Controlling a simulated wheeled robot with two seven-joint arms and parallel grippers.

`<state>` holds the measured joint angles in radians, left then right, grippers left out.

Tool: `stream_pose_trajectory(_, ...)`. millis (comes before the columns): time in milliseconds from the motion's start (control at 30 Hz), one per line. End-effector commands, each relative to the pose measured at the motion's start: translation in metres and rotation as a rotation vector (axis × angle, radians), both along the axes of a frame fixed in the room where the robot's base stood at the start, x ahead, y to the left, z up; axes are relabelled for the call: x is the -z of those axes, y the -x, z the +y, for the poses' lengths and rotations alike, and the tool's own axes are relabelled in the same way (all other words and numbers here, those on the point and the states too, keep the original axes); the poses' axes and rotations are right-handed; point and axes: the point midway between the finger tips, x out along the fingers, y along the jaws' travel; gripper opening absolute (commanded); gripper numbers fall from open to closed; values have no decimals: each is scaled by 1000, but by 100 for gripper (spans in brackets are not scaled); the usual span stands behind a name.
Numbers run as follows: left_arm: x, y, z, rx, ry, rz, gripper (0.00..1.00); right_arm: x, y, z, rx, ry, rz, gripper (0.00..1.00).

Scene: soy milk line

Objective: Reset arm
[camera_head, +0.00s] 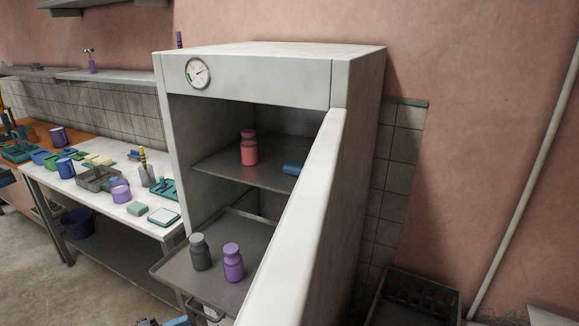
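My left gripper (165,322) shows only as a small blue and dark piece at the bottom edge, below the cabinet's lower tray. Most of it is cut off by the frame, so I cannot tell whether it is open or shut. No held thing shows there. My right gripper is not in view.
A white cabinet (250,76) with a gauge stands open, its door (300,225) swung toward me. Its pulled-out lower tray (215,289) bears a grey bottle (200,253) and a purple bottle (233,264). A cluttered table (108,207) stands left; a dark crate (415,298) sits right.

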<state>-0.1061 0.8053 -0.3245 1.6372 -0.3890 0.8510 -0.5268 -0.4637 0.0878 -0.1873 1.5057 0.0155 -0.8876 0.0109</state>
Motion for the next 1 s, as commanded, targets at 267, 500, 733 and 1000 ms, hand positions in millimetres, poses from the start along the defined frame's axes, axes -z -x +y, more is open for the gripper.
stream_pose_trajectory(267, 102, -8, -13, -388, 157, 367, 20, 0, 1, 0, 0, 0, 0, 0)
stream_pose_trajectory(500, 206, 23, -23, -715, 292, 736, 20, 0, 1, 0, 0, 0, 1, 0)
stream_pose_trajectory(733, 305, 91, -45, -1010, 402, 1110, 20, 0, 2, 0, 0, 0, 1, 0)
stream_pose_trajectory(1000, 392, 198, -93, -1303, 482, 1526, 20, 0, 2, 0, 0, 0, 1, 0)
